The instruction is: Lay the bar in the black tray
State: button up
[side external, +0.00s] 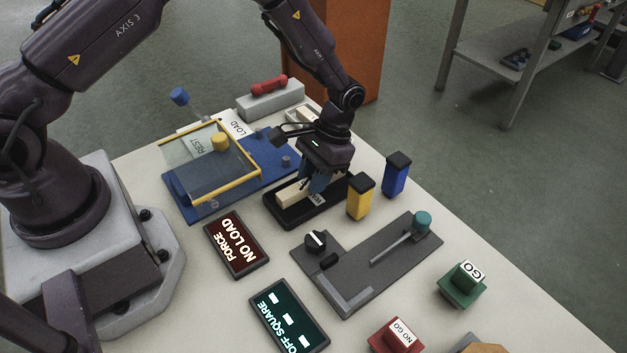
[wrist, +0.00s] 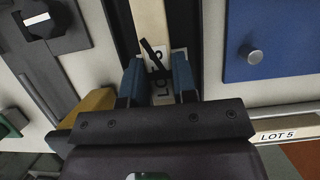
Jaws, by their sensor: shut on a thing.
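The cream bar (side external: 291,196) lies lengthwise over the black tray (side external: 283,223), within its outline. In the side view it looks low in the tray, but I cannot tell whether it touches the floor. My gripper (side external: 319,184) is at the bar's right end, with blue fingers pointing down. In the wrist view my gripper (wrist: 159,80) is shut on the labelled end of the bar (wrist: 152,24), one finger on each side. Dark tray surface (wrist: 121,28) shows beside the bar. The gripper hides part of the bar's far end and label.
A yellow block (side external: 360,198) and a blue block (side external: 396,176) stand close right of the tray. A blue plate with a yellow-framed clear panel (side external: 188,203) lies behind left. A display (side external: 237,245) and a grey fixture (side external: 350,281) are in front.

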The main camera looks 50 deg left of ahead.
jog(key=shift+f, duration=0.8)
jog(key=shift+f, duration=0.15)
jog(key=o, duration=1)
jog(key=shift+c, duration=0.2)
